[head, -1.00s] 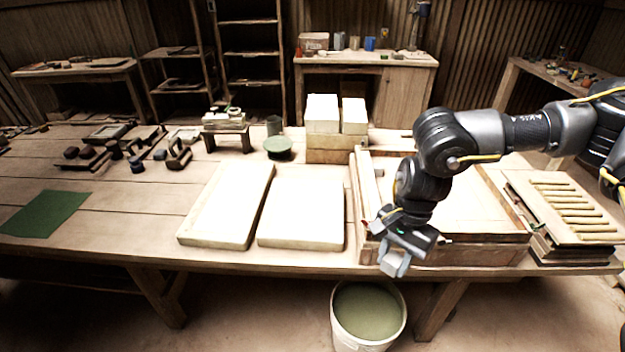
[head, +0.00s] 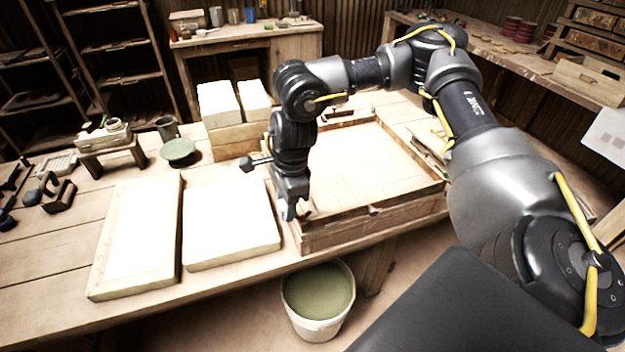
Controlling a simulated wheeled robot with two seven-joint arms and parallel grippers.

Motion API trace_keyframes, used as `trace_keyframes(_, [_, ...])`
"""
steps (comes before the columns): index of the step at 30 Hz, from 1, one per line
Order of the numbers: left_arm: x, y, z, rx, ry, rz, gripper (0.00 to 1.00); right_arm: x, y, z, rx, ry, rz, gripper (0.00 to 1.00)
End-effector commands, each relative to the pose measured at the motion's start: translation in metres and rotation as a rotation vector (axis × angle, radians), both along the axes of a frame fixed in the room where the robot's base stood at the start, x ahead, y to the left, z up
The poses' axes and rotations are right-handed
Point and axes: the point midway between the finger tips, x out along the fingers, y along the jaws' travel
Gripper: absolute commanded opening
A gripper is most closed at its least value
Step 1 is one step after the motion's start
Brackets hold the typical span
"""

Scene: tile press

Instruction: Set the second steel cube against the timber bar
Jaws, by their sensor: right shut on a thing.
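My right gripper (head: 290,212) points down at the near left corner of a wooden frame (head: 345,228) on the bench. It is shut on a small grey steel cube, mostly hidden by the fingers and hard to separate from them. The left side of the frame is largely hidden behind my right wrist. I cannot tell the timber bar apart from the frame's rails here, nor whether the cube touches any of them. No other steel cube can be made out clearly. My left gripper is not in view.
Two pale slabs (head: 232,222) (head: 138,235) lie left of the frame. Pale blocks (head: 219,104) stand on wooden ones behind. A bucket of greenish liquid (head: 318,290) stands below the bench edge. A green round stand (head: 179,151) and small stool (head: 110,157) are further left.

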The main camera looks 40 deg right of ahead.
Motion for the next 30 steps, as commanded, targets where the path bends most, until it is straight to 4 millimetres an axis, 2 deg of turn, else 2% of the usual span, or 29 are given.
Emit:
trace_keyframes(3, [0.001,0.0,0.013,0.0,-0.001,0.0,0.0,0.005,-0.027,0.009,0.001,0.001,-0.407,0.0])
trace_keyframes(9, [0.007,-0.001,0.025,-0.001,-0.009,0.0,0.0,0.01,-0.07,0.016,-0.002,0.001,-1.043,0.0])
trace_keyframes(15, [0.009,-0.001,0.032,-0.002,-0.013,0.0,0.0,0.01,-0.101,0.021,-0.002,0.0,-1.477,0.0])
trace_keyframes(21, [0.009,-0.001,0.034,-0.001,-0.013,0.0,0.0,0.01,-0.115,0.023,-0.001,0.001,-1.662,0.0])
trace_keyframes(26, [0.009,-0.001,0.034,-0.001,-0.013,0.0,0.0,0.011,-0.116,0.022,-0.001,0.001,-1.681,0.0])
trace_keyframes(30, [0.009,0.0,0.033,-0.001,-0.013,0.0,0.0,0.025,-0.125,0.013,-0.002,0.004,-1.685,0.0])
